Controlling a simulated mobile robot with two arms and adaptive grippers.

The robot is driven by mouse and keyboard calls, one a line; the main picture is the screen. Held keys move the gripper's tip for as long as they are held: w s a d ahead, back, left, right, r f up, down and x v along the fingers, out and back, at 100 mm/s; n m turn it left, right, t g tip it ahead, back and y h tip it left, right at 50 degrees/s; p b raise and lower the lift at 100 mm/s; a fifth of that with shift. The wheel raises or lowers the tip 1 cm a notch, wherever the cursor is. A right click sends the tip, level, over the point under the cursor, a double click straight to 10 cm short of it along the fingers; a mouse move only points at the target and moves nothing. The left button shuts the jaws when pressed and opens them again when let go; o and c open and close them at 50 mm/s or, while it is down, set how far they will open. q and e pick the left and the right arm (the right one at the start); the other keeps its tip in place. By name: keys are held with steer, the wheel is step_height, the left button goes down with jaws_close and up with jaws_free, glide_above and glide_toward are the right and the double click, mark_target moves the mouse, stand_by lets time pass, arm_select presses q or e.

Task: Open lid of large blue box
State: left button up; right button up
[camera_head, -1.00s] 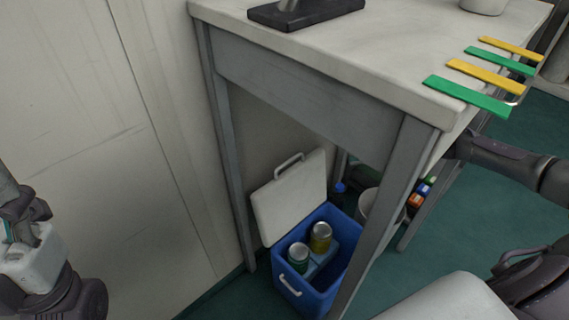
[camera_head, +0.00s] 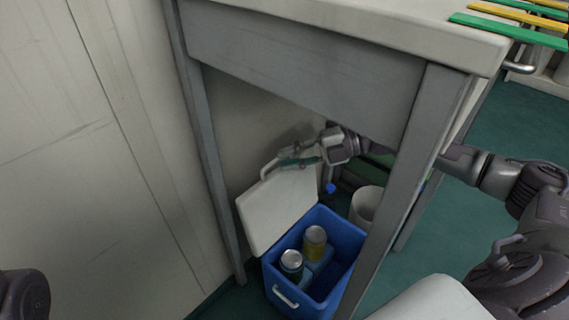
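The large blue box (camera_head: 343,238) stands on the floor under the table. Its white lid (camera_head: 277,208) is up, leaning back to the left, with the box mouth uncovered. The lid's handle (camera_head: 268,168) is at its upper edge. My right gripper (camera_head: 284,157) reaches in under the table from the right, its tips close to the handle and the lid's top edge. It is somewhat blurred; the two fingers look apart with nothing visible held. Whether it touches the lid I cannot tell. My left gripper is out of view; only a dark part of that arm shows at lower left.
Two cans (camera_head: 314,243) stand in the box. A table leg (camera_head: 408,190) rises just right of the box, and the tabletop (camera_head: 400,22) is above it. A whitish bin (camera_head: 367,204) stands behind the leg. A pale wall (camera_head: 100,170) is to the left.

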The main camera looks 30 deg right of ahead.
steer(key=shift+w+a+f, duration=0.15)
steer(key=shift+w+a, duration=0.1)
steer(key=shift+a, duration=0.4)
jaws_close()
steer(key=shift+f, duration=0.1)
